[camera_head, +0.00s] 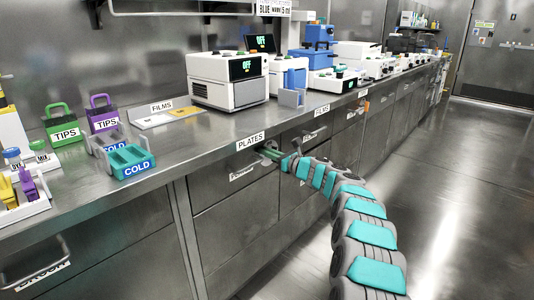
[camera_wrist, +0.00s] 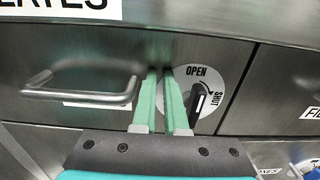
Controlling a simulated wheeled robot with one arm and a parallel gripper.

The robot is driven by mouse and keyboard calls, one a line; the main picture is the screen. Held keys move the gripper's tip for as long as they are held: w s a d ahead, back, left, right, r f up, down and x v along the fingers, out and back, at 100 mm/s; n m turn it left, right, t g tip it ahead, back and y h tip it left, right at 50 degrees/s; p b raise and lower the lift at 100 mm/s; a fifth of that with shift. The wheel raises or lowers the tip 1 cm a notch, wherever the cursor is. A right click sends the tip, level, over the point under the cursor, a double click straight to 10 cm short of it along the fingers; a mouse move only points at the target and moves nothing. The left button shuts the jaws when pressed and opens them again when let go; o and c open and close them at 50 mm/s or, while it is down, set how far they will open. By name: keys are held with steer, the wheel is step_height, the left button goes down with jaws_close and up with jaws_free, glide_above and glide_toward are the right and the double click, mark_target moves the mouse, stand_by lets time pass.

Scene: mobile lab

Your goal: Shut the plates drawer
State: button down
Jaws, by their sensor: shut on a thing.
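The plates drawer (camera_wrist: 75,75) is the wide steel front under the PLATES label (camera_wrist: 60,6). Its front looks flush with the cabinet. Its bar handle (camera_wrist: 80,93) is left of my fingers. The knob shows just right of the right finger. What is between the fingers cannot be made out. The head view shows my gripper (camera_head: 268,153) below the PLATES label (camera_head: 250,141).
The steel counter (camera_head: 225,125) overhangs the drawers, its edge close above my gripper. A FILMS drawer (camera_head: 308,136) is to the right, and another drawer (camera_head: 235,210) is below. A white device (camera_head: 226,80) and teal COLD rack (camera_head: 126,160) stand on the counter. The floor to the right is free.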

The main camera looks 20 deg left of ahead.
steer(key=shift+s+a+r, duration=0.15)
steer(key=shift+s+a, duration=0.15)
steer(key=shift+a, duration=0.1)
steer(key=w+b+v, duration=0.1)
steer(key=b+v, duration=0.2)
steer(key=v, duration=1.1)
steer(key=s+d+r+n+g+h, duration=0.1)
steer(key=s+n+g, duration=0.1)
steer(key=s+n, duration=0.5)
steer(key=s+d+r+n+g+h, duration=0.1)
steer(key=s+d+n+g+h, duration=0.15)
steer(key=s, duration=0.95)
steer(key=s+r+n+g+h, duration=0.1)
steer(key=s+n+g, duration=0.25)
steer(key=s, duration=0.55)
steer(key=s+d+f+n+h, duration=0.3)
steer(key=s+d+f+h, duration=0.1)
steer(key=s+d, duration=0.5)
steer(key=s+d+f+n+h, duration=0.3)
steer(key=s+d+f+h, duration=0.1)
steer(key=s+d, duration=0.6)
steer(key=s+d+f+n+h, duration=0.3)
steer(key=s+d, duration=0.6)
steer(key=d, duration=0.5)
step_height(320, 180, down, 2)
steer(key=shift+s+d+f+h, duration=0.25)
steer(key=shift+h, duration=0.5)
